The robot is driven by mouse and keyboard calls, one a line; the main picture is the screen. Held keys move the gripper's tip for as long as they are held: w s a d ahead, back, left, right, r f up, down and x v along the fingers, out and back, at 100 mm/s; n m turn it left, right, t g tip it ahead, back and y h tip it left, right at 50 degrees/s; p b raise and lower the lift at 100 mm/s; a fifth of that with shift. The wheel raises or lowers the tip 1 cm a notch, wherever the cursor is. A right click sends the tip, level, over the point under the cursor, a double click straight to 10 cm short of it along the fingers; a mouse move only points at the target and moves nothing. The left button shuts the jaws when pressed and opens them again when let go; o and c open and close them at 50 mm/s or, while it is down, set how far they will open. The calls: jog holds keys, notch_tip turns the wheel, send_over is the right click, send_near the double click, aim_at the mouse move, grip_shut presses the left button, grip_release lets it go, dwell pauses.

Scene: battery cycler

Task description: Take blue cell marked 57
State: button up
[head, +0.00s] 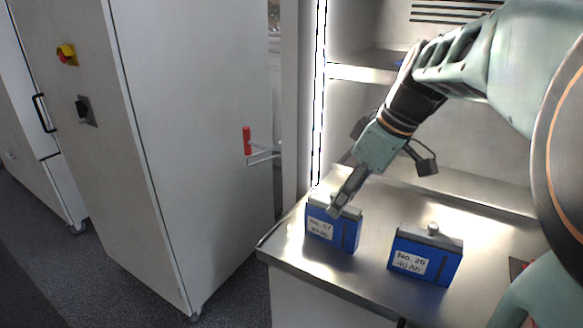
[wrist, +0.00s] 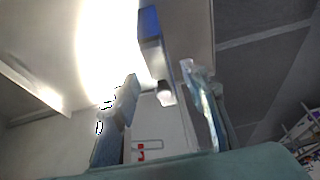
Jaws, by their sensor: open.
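A blue cell (head: 332,226) with a white label stands upright on the steel bench at the left. Its label is small and seems to read No. 57, 49 Ah. My gripper (head: 337,208) comes down from the upper right, with its fingertips at the top of this cell and covering part of its upper face. In the wrist view, the two fingers stand apart, open. A blue cell (wrist: 149,24) with a grey side and a pale terminal shows at and beyond the fingertips. I cannot tell whether the fingers touch it.
A second blue cell (head: 426,256), labelled No. 20, stands to the right on the steel bench (head: 300,247). A lit upright edge and a shelf (head: 362,74) rise behind. A grey cabinet door (head: 195,130) stands open at the left, near a red handle (head: 247,141).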

aim_at(332, 224)
jog(key=x, duration=0.5)
jog(key=shift+w+a+f+p, duration=0.1)
jog(key=shift+a+f+p, duration=0.1)
jog(key=shift+f+p, duration=0.15)
jog(key=shift+c, duration=0.5)
grip_shut()
jog(key=shift+r, duration=0.1)
